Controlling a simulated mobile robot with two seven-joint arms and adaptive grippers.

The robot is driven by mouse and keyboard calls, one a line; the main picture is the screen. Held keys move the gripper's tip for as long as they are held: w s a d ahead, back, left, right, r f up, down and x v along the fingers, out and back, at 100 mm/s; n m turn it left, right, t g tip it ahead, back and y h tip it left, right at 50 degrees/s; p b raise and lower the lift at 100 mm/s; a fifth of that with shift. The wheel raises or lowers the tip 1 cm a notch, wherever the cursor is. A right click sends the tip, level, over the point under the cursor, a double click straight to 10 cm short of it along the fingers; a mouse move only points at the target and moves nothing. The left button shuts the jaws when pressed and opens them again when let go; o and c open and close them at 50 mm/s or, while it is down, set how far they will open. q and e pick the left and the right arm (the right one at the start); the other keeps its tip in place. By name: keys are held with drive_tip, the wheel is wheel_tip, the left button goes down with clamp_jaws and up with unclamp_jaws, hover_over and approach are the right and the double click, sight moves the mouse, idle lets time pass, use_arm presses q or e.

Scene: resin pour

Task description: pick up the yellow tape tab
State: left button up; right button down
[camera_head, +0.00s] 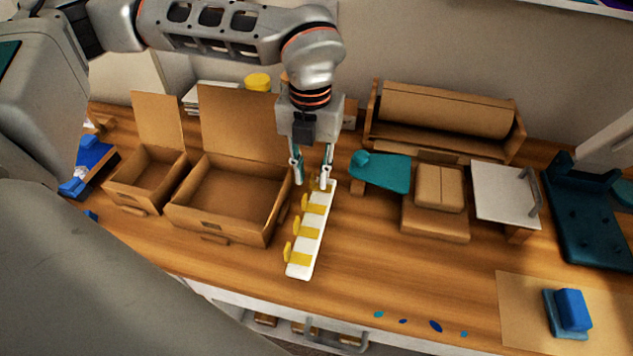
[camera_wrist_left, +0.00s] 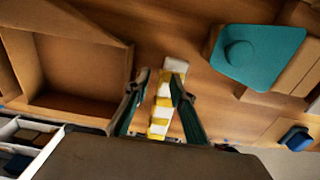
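Several yellow tape tabs (camera_head: 302,258) sit across a long white strip (camera_head: 318,227) on the wooden table, spaced along it, each with an end sticking out to the left. The farthest tab is close to the fingers and partly hidden by them. My left gripper (camera_head: 311,184) points down over the far end of the strip, its fingers apart on either side of it. In the left wrist view the gripper (camera_wrist_left: 158,98) is open, with the strip and its yellow tabs (camera_wrist_left: 162,113) showing between the fingers. I cannot tell whether the fingertips touch anything. My right gripper is not in view.
Two open cardboard boxes (camera_head: 268,235) stand left of the strip. Right of it are a teal piece (camera_head: 384,171), a cardboard block (camera_head: 436,222), a white-topped stand (camera_head: 498,194) and a dark teal tray (camera_head: 590,232).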

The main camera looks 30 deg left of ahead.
use_arm(q)
clamp_jaws()
drive_tip(key=shift+r, duration=0.1)
idle(0.3)
